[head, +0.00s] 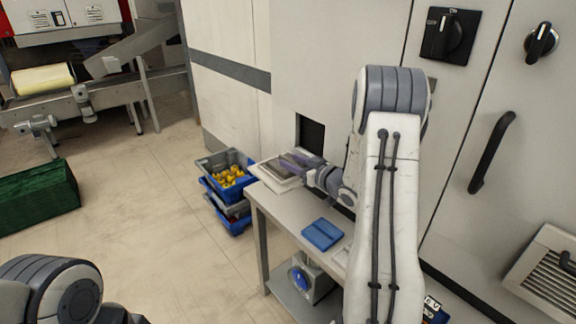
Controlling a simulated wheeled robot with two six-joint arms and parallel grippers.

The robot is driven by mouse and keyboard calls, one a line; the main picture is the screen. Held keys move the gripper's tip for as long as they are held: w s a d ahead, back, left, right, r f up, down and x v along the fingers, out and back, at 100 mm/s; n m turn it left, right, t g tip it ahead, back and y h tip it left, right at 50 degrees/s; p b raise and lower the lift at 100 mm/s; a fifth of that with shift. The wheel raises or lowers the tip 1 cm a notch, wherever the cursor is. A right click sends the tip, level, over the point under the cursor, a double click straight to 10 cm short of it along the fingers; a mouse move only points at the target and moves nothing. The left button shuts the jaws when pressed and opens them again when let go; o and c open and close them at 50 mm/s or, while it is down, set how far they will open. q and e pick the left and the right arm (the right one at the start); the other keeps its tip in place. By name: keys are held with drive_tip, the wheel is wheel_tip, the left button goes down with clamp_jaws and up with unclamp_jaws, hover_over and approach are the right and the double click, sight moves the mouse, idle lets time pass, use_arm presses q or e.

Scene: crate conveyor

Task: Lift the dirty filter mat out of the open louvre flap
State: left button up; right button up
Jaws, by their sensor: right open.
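A pale flap or tray (284,186) juts out beside the far end of the bench, near a dark opening (310,133) in the cabinet wall. A flat grey-brown piece (272,171), which looks like the dirty filter mat, lies on it. My right gripper (293,164) is open at the right side of the mat, its fingers over or beside the mat's edge. Whether they touch it cannot be told. My right forearm hides part of the cabinet and bench. My left arm shows at the lower left, its gripper out of view.
The grey bench (283,212) carries a blue folded item (322,234). Stacked crates (229,196) with yellow pieces stand left of it. A slatted louvre (541,277) is at the far right. Open floor lies left, before a green crate (38,197) and the conveyor (95,101).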

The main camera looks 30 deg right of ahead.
clamp_jaws()
